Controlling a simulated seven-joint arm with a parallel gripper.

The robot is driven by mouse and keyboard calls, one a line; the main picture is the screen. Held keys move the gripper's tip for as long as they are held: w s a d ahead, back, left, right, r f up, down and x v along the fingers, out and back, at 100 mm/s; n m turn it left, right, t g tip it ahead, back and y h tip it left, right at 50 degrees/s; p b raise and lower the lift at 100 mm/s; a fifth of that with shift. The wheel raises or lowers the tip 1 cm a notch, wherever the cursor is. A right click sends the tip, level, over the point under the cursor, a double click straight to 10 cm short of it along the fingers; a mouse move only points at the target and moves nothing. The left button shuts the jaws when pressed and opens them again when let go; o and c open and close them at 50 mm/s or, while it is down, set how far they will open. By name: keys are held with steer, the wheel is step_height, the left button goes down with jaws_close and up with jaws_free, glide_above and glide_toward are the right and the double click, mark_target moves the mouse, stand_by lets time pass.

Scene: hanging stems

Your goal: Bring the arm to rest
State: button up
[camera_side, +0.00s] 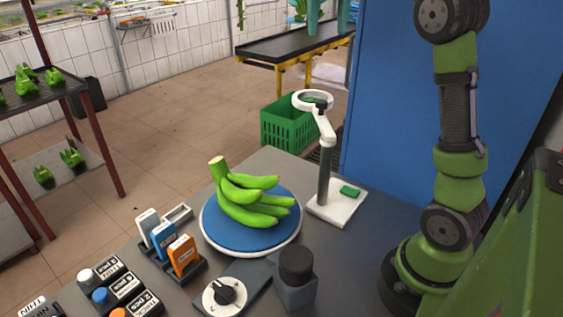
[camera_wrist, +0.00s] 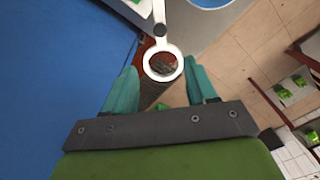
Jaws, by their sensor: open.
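My gripper (camera_wrist: 162,92) shows in the wrist view with its two teal fingers spread apart and nothing between them. In the side view only the teal fingertips (camera_side: 328,30) show at the top edge, high above the floor behind the table. My green arm stands upright at the right of the side view. A bunch of green bananas (camera_side: 246,196) rests on a round blue turntable with a white rim (camera_side: 211,232), well apart from my gripper.
A white ring magnifier on a post (camera_side: 325,175) stands beside the turntable. In front are a dial box (camera_side: 224,294), a dark knob block (camera_side: 296,275) and a rack of coloured tags (camera_side: 183,253). A blue panel (camera_side: 390,100) stands behind my arm. A green crate (camera_side: 288,125) sits on the floor.

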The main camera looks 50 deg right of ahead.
step_height(320, 180, down, 7)
steer(key=a+n+t, duration=0.1)
steer(key=n+t, duration=0.1)
steer(key=s+a+f+t, duration=0.1)
steer(key=s+a+f, duration=0.2)
steer(key=a, duration=0.3)
steer(key=s+a+f+n+t+y, duration=0.1)
steer(key=s+a+f+t, duration=0.1)
steer(key=s+a+f, duration=0.2)
steer(key=s+a+f+n+t+y, duration=0.1)
steer(key=s+a+f+t, duration=0.1)
steer(key=a, duration=0.5)
steer(key=shift+s+a+f, duration=0.3)
steer(key=shift+s+f, duration=0.45)
steer(key=shift+s, duration=0.3)
